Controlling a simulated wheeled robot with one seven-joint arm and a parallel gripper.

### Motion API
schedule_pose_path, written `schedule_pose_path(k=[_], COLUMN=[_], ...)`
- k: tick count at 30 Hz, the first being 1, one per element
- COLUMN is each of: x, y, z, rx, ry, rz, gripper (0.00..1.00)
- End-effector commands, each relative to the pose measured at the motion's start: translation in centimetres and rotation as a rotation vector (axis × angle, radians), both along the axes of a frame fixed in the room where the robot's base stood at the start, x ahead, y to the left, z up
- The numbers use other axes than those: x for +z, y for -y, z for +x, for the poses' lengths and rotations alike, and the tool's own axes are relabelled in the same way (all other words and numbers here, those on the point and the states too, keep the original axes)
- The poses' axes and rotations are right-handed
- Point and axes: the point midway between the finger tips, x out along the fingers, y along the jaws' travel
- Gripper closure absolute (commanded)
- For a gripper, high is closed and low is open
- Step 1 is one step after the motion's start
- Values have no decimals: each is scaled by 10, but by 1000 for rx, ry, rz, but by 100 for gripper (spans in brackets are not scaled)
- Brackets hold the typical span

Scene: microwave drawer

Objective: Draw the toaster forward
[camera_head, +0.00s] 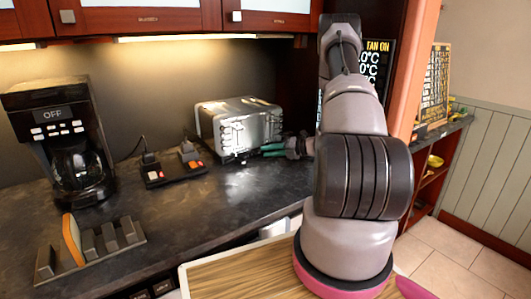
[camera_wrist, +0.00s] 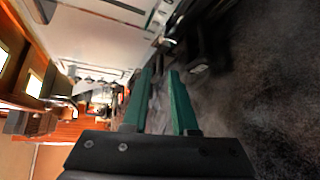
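The silver toaster (camera_head: 245,130) stands upright on the dark counter, against the back wall. Levers and controls show on its near face. My gripper (camera_head: 264,151) is at the toaster's lower right front, with its green fingers pointing left. In the wrist view, the two green fingers of my gripper (camera_wrist: 161,70) are apart, with a narrow gap and nothing clearly held between them. A pale metallic surface that looks like the toaster (camera_wrist: 95,50) fills the upper left of that view, close beyond the fingertips. Whether a finger touches it I cannot tell.
Left of the toaster, a black device with switches (camera_head: 172,168) sits on the counter (camera_head: 215,205). A coffee maker (camera_head: 65,140) and a rack with an orange-edged slice (camera_head: 90,248) are further left. The counter in front of the toaster is clear. Cabinets (camera_head: 150,18) hang above.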

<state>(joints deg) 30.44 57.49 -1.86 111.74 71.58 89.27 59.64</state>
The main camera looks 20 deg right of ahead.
Motion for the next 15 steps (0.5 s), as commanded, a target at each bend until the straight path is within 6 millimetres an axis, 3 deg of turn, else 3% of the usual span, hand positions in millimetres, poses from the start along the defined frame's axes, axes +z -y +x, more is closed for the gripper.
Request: schedule_pose_path(k=[4,14,15], x=[-3,-4,-4], y=[-9,-12,-12], z=[8,10,10], rx=[0,0,0], ry=[0,1,1], rz=[0,-1,-1], gripper=[74,74,89])
